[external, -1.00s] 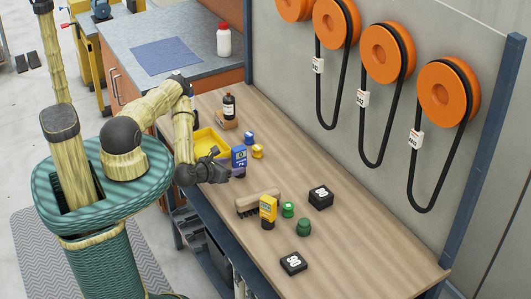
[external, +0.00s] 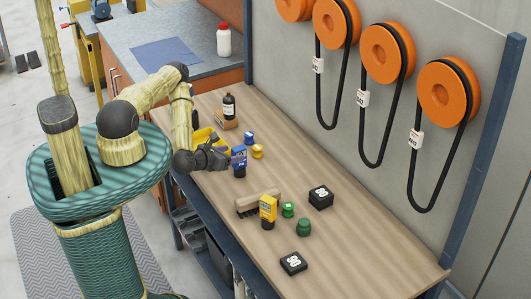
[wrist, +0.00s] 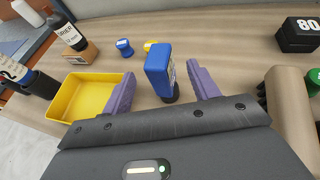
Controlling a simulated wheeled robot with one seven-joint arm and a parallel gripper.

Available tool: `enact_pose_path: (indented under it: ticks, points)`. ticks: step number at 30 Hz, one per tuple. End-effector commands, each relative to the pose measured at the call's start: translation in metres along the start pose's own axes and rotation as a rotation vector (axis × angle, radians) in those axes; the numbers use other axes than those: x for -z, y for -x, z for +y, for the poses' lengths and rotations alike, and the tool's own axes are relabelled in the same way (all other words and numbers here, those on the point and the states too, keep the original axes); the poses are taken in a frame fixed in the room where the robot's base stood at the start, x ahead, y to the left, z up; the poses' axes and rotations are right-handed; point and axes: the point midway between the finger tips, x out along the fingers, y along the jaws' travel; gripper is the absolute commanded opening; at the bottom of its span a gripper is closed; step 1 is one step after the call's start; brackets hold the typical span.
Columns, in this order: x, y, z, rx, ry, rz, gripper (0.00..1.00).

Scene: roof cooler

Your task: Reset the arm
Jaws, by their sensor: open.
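My gripper (external: 226,158) is above the left part of the wooden workbench (external: 350,226). In the wrist view its two purple fingers (wrist: 160,88) are spread apart and open. A blue block-shaped device on a dark round base (wrist: 158,68) stands upright on the bench, in view between the fingers. I cannot tell whether it lies between them or beyond them. It also shows in the external view (external: 240,168), partly hidden by the gripper. Nothing is visibly clamped.
A yellow tray (wrist: 82,94) and a dark bottle on a wooden block (external: 229,106) are nearby. A brush (external: 257,203), a yellow device (external: 268,209), green items (external: 304,227) and black 80/90 blocks (external: 320,197) stand to the right. Orange pulleys (external: 449,90) hang on the back panel.

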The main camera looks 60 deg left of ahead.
Motion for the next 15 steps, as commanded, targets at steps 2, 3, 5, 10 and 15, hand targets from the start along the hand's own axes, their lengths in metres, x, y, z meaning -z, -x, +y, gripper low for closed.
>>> enact_pose_path:
  ticks: [2, 3, 5, 10, 15]
  points:
    - [0.0, 0.0, 0.0, 0.0, 0.0, 0.0, 0.6]
    - [-0.0001, 0.0, 0.0, 0.0, 0.0, 0.0, 0.6]
    - [-0.0001, 0.0, 0.0, 0.0, 0.0, 0.0, 0.6]
    - [-0.0001, 0.0, 0.0, 0.0, 0.0, 0.0, 0.6]
    - [-0.0057, -0.0012, 0.0, 0.01, -0.034, -0.003, 0.6]
